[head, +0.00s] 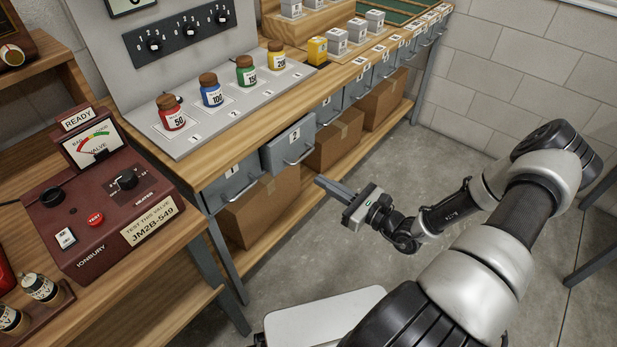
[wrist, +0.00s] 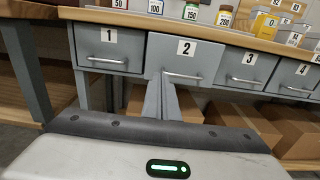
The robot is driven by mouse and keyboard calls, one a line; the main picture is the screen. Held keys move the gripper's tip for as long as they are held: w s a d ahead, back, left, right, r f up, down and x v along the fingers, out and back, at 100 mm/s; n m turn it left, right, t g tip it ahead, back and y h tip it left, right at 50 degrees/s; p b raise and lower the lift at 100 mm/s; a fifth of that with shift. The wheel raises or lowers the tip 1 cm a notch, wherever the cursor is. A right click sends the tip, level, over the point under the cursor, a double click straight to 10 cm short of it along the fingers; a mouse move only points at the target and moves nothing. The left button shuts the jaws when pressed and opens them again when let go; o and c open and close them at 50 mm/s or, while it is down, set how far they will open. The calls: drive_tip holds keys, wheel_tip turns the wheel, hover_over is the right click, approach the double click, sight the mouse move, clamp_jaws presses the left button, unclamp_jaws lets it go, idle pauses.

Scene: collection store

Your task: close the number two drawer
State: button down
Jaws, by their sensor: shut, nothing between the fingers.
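The number two drawer (head: 290,149) is grey with a "2" label and a bar handle. It stands out from the bench front, further than the drawers beside it, so it is partly open. It also shows in the wrist view (wrist: 187,57), with its handle near its lower edge. My gripper (head: 320,181) is shut and empty, its fingers pointing at the bench front just in front of and below the drawer. In the wrist view the fingertips (wrist: 163,76) overlap the drawer's lower left part. I cannot tell whether they touch it.
The number one drawer (wrist: 108,47) is to the left, and drawers three (wrist: 248,66) and four (wrist: 296,76) are to the right. Cardboard boxes (head: 332,140) sit on the shelf below. Several coloured jars (head: 211,90) stand on the bench top. The floor (head: 440,165) in front is clear.

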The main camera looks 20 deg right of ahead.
drive_tip(key=b, duration=0.2)
approach(281, 156)
drive_tip(key=x, duration=0.5)
drive_tip(key=shift+s+f, duration=0.1)
drive_tip(key=shift+f, duration=0.15)
drive_tip(key=shift+x, duration=0.8)
drive_tip(key=shift+a+r, duration=0.1)
drive_tip(key=x, duration=0.4)
drive_tip(key=shift+w+r, duration=0.15)
drive_tip(key=shift+w, duration=0.05)
drive_tip(key=shift+r, duration=0.1)
